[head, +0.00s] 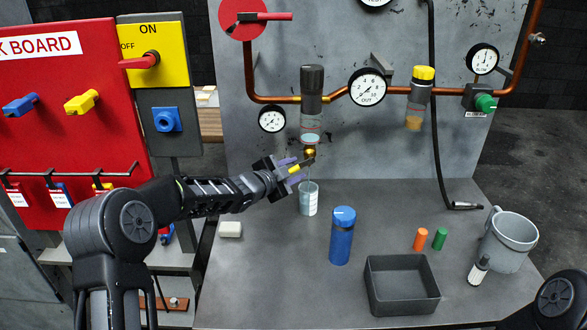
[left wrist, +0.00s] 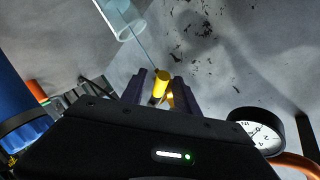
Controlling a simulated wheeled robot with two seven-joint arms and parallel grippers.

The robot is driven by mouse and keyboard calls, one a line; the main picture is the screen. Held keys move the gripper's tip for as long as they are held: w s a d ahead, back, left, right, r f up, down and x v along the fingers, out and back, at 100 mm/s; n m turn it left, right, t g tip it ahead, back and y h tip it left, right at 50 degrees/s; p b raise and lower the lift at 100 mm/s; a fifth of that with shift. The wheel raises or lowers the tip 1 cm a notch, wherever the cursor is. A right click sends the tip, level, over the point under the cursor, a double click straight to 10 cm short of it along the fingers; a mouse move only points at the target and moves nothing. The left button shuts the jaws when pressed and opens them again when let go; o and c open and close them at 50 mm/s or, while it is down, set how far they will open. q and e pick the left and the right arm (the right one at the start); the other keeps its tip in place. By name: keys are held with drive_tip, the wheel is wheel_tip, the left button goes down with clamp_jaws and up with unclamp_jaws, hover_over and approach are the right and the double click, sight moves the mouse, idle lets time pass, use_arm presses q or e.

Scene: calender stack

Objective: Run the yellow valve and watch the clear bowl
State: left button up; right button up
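The clear bowl (head: 311,134) hangs under a grey filter body on the pipe, with pale liquid and a reddish disc low in it. The yellow valve (head: 310,153) is just below it. My left gripper (head: 298,167) is at the valve, its fingers on both sides of the yellow handle (left wrist: 162,88); it appears shut on it. A thin stream runs from the valve toward a clear beaker (head: 308,200) with bluish liquid, whose rim shows in the left wrist view (left wrist: 125,22). My right gripper is out of view; part of that arm shows at bottom right.
A blue bottle (head: 342,237), dark tray (head: 372,293), orange and green plugs, marker and grey mug (head: 508,243) stand to the right on the bench. A white block (head: 230,229) lies left. Gauges and a second, yellow-capped bowl (head: 416,106) are on the panel.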

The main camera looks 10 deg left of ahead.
use_arm(q)
drive_tip(key=shift+c, duration=0.4)
clamp_jaws()
drive_tip(key=shift+f, duration=0.15)
idle(0.9)
